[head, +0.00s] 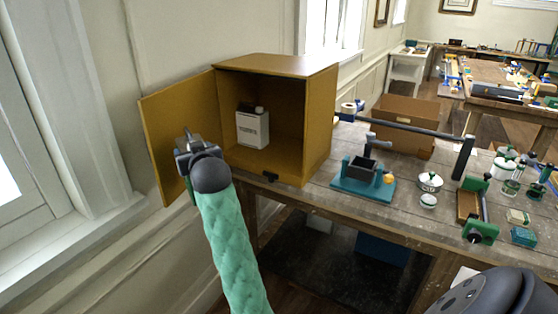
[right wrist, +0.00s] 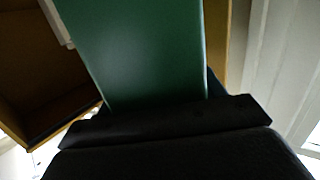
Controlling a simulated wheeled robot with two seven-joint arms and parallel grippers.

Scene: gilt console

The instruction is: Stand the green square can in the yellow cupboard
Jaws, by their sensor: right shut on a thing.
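The yellow cupboard (head: 322,115) stands on the left end of the workbench, its front open and its door (head: 160,125) swung out to the left. My right gripper (head: 186,143) is in front of the opening, near the door. It is shut on the green square can (right wrist: 140,50), whose flat green side fills the upper middle of the right wrist view. In the head view the can is almost wholly hidden behind the gripper and arm. The cupboard's inside (right wrist: 25,95) shows at the left of the wrist view. My left gripper is out of view.
A white labelled container (head: 252,129) stands inside the cupboard, towards the left; bare floor shows to its right. A dark catch (head: 270,177) sits at the front edge. Right of the cupboard are a brown crate (head: 400,118), a teal-based device (head: 362,182) and small jars.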

